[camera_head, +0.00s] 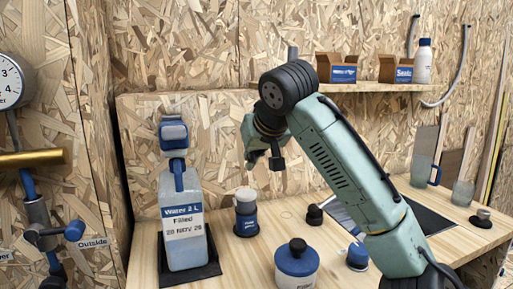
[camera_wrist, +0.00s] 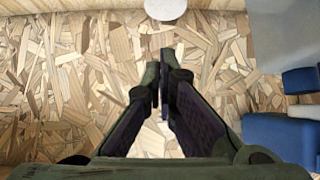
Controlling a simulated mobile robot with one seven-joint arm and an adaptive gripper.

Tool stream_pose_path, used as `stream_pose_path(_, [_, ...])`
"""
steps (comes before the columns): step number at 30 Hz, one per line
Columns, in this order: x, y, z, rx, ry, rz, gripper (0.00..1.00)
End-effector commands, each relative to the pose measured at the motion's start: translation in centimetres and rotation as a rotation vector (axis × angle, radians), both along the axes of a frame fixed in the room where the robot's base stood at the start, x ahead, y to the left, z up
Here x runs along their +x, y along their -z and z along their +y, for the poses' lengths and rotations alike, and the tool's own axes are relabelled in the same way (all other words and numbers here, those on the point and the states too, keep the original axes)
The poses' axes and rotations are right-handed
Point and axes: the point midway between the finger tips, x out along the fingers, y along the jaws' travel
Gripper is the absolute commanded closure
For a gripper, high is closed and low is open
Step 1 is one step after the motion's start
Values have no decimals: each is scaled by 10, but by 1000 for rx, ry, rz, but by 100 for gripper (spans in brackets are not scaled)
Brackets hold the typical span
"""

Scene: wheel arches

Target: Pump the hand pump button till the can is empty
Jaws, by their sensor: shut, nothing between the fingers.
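The can (camera_head: 184,225) is a pale translucent container labelled "Water 2 L Filled 28 NOV 26". It stands upright in a black tray at the left of the bench. Bluish liquid seems to show in its lower part. The blue hand pump (camera_head: 173,134) sits on its neck, with the button on top. My gripper (camera_head: 264,161) is up to the right of the pump, apart from it. In the wrist view my gripper (camera_wrist: 164,62) is shut and empty. Blue parts (camera_wrist: 282,135) at the right edge there look like the pump.
A gauge (camera_head: 10,82) and a brass-coloured bar (camera_head: 32,158) are at far left. A shelf (camera_head: 375,88) with boxes is behind my arm.

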Motion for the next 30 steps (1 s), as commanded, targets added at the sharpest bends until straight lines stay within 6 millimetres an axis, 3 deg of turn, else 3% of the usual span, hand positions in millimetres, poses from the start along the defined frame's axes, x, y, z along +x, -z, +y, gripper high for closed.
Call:
stream_pose_path(5, [25, 25, 8, -1, 1, 2, 100])
stream_pose_path(12, [26, 58, 8, -1, 0, -1, 100])
stream_pose_path(26, [25, 67, 9, 0, -1, -1, 100])
stream_pose_path(30, [26, 80, 9, 2, -2, 1, 100])
